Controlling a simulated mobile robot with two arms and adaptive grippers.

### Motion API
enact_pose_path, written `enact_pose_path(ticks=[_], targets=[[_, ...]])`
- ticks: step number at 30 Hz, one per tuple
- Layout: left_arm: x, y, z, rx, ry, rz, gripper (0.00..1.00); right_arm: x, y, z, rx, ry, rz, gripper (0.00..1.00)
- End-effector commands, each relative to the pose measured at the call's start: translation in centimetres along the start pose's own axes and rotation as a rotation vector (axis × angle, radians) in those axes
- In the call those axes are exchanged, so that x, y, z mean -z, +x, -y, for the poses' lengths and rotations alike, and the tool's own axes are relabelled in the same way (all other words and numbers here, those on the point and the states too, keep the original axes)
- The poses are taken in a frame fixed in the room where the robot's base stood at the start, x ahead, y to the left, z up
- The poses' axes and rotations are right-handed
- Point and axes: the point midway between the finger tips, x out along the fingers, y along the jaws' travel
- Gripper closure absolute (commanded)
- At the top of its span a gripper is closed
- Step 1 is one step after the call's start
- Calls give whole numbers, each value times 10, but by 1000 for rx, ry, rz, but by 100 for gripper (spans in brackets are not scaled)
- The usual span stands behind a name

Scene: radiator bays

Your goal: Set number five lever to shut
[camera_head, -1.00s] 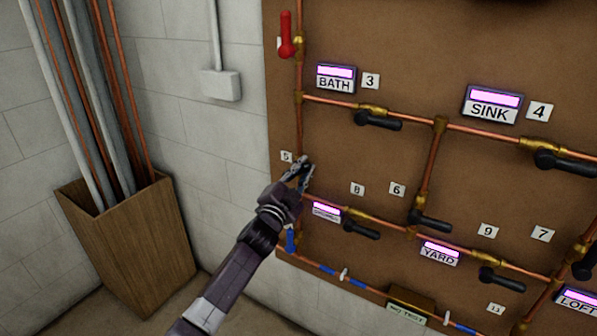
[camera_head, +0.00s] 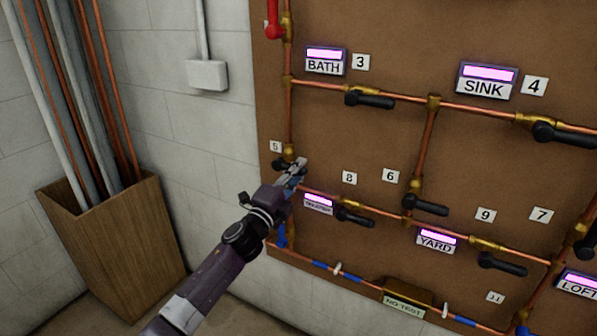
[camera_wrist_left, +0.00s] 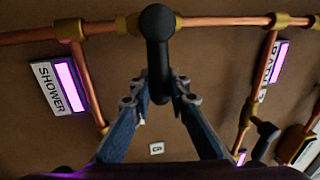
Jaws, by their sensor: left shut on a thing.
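The number 5 tag (camera_head: 275,146) is at the left edge of the brown board, beside the vertical copper pipe. My left gripper (camera_head: 292,172) is at the valve just below and right of this tag. In the left wrist view the black lever (camera_wrist_left: 158,50) stands about square across its copper pipe. My left gripper's fingers (camera_wrist_left: 160,92) are shut on the lever's free end, one on each side. In the head view the gripper hides much of this lever. My right gripper is not in view.
The SHOWER sign (camera_head: 318,203) and its black lever (camera_head: 355,217) are close right of my gripper. A blue lever (camera_head: 282,236) is below. A red lever (camera_head: 274,20) is above. A wooden bin (camera_head: 115,250) with pipes stands left.

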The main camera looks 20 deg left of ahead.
Motion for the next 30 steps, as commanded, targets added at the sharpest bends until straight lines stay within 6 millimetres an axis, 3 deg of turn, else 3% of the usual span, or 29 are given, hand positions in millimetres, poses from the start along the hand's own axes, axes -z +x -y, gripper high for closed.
enact_pose_path(ticks=[15, 16, 21, 30], targets=[[0, -1, -4, -4, 24, -5, 100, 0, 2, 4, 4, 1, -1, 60], [0, -1, -4, -4, 24, -5, 83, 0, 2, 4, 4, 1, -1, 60], [0, -1, -3, -3, 22, -4, 66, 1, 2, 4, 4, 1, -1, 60], [0, -2, -2, -1, 20, -4, 66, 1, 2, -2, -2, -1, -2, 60]])
